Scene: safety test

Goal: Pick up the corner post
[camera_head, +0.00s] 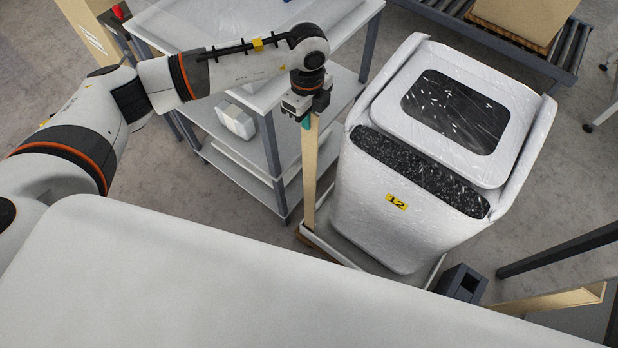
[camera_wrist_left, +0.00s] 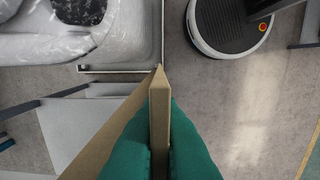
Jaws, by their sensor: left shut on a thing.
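The corner post (camera_head: 310,168) is a long, pale tan upright strip in the head view. It stands beside the left side of a plastic-wrapped white machine, its lower end at the low base there. My left gripper (camera_head: 306,118) is at the top of the post and shut on it. In the left wrist view, the green fingertips (camera_wrist_left: 160,140) press on both sides of the post (camera_wrist_left: 160,95), which runs away from the camera. My right gripper is not in view.
The wrapped machine (camera_head: 400,225), labelled 12, stands close to the post. A grey shelf cart (camera_head: 276,165) is on its other side. A dark hollow block (camera_head: 462,283) lies at the lower right. A conveyor with a cardboard box (camera_head: 525,20) is at the back right.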

